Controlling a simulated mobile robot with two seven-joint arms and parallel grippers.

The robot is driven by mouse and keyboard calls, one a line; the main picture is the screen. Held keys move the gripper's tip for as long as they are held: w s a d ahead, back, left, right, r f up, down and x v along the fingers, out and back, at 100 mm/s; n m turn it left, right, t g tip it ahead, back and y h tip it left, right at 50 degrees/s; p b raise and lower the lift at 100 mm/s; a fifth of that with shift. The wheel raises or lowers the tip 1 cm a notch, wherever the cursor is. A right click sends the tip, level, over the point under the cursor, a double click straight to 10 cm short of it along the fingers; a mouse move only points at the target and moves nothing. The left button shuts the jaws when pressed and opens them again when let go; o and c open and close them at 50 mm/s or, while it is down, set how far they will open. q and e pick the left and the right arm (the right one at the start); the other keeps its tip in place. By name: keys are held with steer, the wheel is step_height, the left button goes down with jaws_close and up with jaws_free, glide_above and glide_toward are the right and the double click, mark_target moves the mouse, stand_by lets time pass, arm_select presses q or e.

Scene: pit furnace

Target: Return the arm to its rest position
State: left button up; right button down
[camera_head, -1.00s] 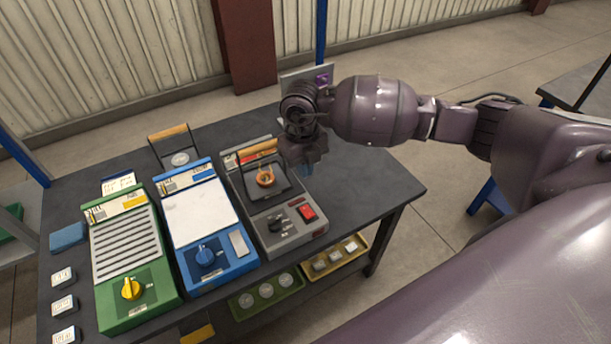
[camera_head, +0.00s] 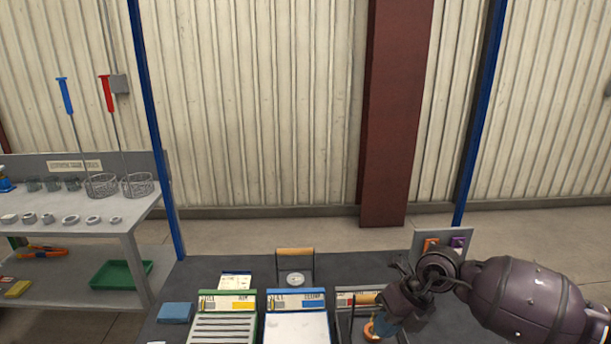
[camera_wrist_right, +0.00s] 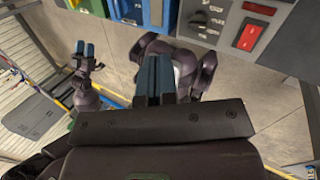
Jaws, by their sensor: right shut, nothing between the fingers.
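My right arm (camera_head: 520,295) reaches in from the lower right in the head view. Its gripper (camera_head: 386,326) hangs over the right end of the dark bench, beside the unit with the wooden handle. In the right wrist view the right gripper's blue-tipped fingers (camera_wrist_right: 155,75) are together with nothing between them. My left gripper (camera_wrist_right: 85,48) shows at the upper left of that view, its two blue fingertips slightly apart and empty. The left arm is not in the head view.
The dark bench (camera_head: 230,272) carries a green unit (camera_head: 225,318), a blue unit (camera_head: 297,325) and a grey unit with a red switch (camera_wrist_right: 250,37). A small upright panel (camera_head: 443,238) stands behind the right gripper. A grey shelf (camera_head: 110,215) stands at left.

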steer(key=w+a+r+m+t+y, duration=0.2)
steer(key=a+r+m+t+y, duration=0.6)
steer(key=r+y, duration=0.45)
steer(key=s+d+f+m+t+h, duration=0.2)
steer(key=d+f+m+t+h, duration=0.2)
steer(key=d+f+m+h, duration=0.5)
steer(key=s+d+f+m+t+h, duration=0.2)
steer(key=d+f+m+t+h, duration=0.3)
steer(key=m, duration=0.8)
arm_select(q)
steer(key=shift+w+r, duration=0.1)
steer(key=shift+w, duration=0.15)
arm_select(e)
steer(key=s+d+f+m+g+h, duration=0.2)
steer(key=s+f+m+g, duration=0.1)
steer(key=s+f, duration=0.5)
steer(key=s+d+f+m+g+h, duration=0.2)
steer(key=s+d+f+m, duration=0.1)
steer(key=s+f, duration=0.6)
steer(key=s+m, duration=0.1)
steer(key=s, duration=0.2)
steer(key=shift+s+d+f+m+g, duration=0.2)
steer(key=shift+s+m+g, duration=0.1)
steer(key=shift+s+g, duration=0.1)
steer(key=shift+a, duration=0.1)
